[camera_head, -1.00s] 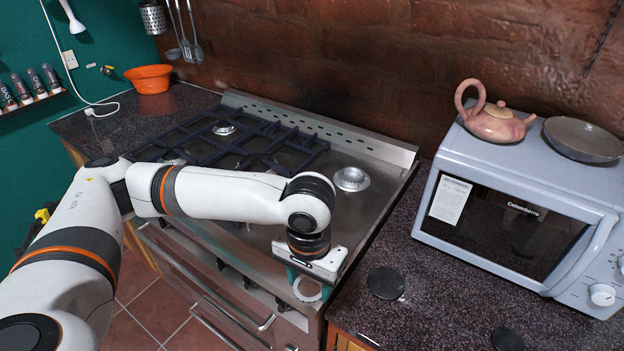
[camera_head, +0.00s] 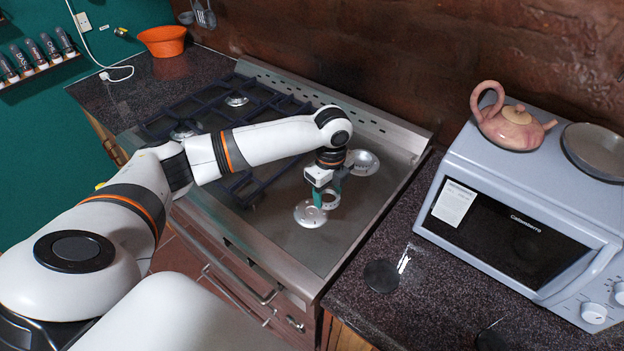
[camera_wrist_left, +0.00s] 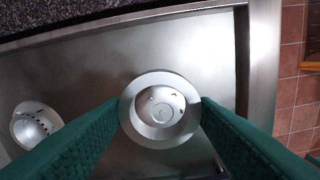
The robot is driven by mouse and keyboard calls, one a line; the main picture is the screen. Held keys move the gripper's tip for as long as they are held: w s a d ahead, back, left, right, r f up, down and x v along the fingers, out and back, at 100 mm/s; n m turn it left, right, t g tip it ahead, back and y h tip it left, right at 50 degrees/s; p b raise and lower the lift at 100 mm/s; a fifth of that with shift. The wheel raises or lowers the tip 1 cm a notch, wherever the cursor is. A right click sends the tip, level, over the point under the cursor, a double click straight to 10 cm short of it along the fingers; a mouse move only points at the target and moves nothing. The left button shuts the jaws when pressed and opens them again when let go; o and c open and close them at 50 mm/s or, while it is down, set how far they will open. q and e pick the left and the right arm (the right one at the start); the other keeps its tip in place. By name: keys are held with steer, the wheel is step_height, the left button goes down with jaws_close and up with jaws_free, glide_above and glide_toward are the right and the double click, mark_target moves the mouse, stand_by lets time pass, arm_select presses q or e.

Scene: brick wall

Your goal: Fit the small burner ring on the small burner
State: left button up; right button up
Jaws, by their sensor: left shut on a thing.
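My left gripper (camera_head: 326,199) is over the right part of the cooktop, pointing down, with its green fingers shut on a small pale metal ring (camera_wrist_left: 183,131). In the left wrist view the ring sits between the fingertips, and a round metal burner (camera_wrist_left: 161,104) shows through its opening. In the head view this front burner (camera_head: 308,216) lies below and slightly left of the held ring, which appears raised above it. Another burner (camera_head: 366,161) lies behind; it also shows at lower left in the left wrist view (camera_wrist_left: 32,128). My right gripper is not in view.
Dark pan grates (camera_head: 195,118) cover the cooktop's left part. A dark counter (camera_head: 430,285) with black discs (camera_head: 381,276) lies to the right. A microwave (camera_head: 510,220) carries a teapot (camera_head: 513,128) and a bowl. An orange bowl (camera_head: 163,42) stands at back left.

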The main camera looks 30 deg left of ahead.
arm_select(q)
steer(key=a+f+m+p, duration=0.2)
steer(key=a+m, duration=0.3)
steer(key=m, duration=0.1)
steer(key=m+b, duration=0.1)
steer(key=b, duration=0.4)
glide_above(312, 212)
step_height(312, 212, down, 5)
steer(key=shift+f, duration=0.75)
steer(key=shift+p, duration=0.5)
steer(key=shift+f, duration=0.45)
stand_by(0.8)
